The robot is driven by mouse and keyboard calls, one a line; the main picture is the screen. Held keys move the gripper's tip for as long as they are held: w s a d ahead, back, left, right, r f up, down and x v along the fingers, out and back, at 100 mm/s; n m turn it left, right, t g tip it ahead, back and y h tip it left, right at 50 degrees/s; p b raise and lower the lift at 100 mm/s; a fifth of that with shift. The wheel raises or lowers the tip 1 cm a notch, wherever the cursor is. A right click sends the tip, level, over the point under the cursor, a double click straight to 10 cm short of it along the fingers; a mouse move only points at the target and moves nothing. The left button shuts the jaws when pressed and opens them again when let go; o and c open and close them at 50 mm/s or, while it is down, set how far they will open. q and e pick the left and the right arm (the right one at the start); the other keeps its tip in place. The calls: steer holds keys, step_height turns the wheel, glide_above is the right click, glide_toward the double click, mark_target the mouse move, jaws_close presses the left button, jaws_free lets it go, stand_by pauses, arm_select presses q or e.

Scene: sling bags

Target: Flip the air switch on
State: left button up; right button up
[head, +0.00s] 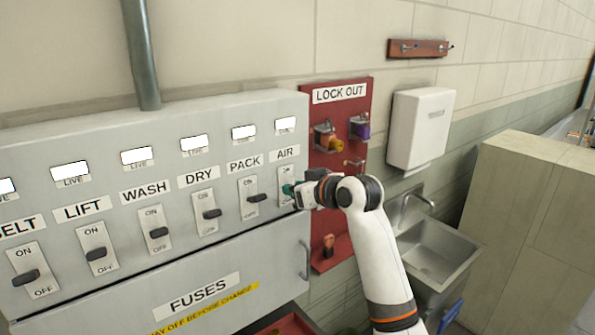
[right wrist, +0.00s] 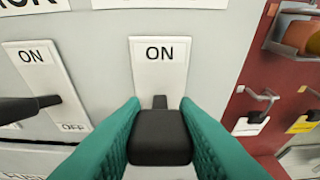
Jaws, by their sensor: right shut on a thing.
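The air switch (head: 286,172) is a white plate with a black lever, under the AIR label at the right end of the grey panel. My right gripper (head: 289,189) is at this switch. In the right wrist view, its teal fingers are shut on the black lever (right wrist: 160,137), one on each side. The word ON shows above the lever; the lower part of the plate is hidden behind the lever and fingers. My left gripper is not in view.
The pack switch (head: 254,197) is close on the left. A red lock-out board (head: 345,100) with hanging padlocks is close on the right, then a white dispenser (head: 420,128) and a metal sink (head: 440,245). The fuses cover (head: 150,295) is below.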

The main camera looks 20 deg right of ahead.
steer(key=shift+w+r+g, duration=0.1)
steer(key=shift+r+g, duration=0.2)
steer(key=shift+g, duration=0.4)
steer(key=shift+w+r+g+h, duration=0.1)
steer(key=shift+r+g+h, duration=0.1)
steer(key=shift+g+h, duration=0.3)
steer(key=o, duration=1)
steer(key=shift+s+d+r, duration=0.15)
steer(key=shift+s+r, duration=0.15)
steer(key=shift+s, duration=0.05)
steer(key=b+v, duration=0.4)
steer(key=v, duration=0.7)
steer(key=shift+w, duration=0.1)
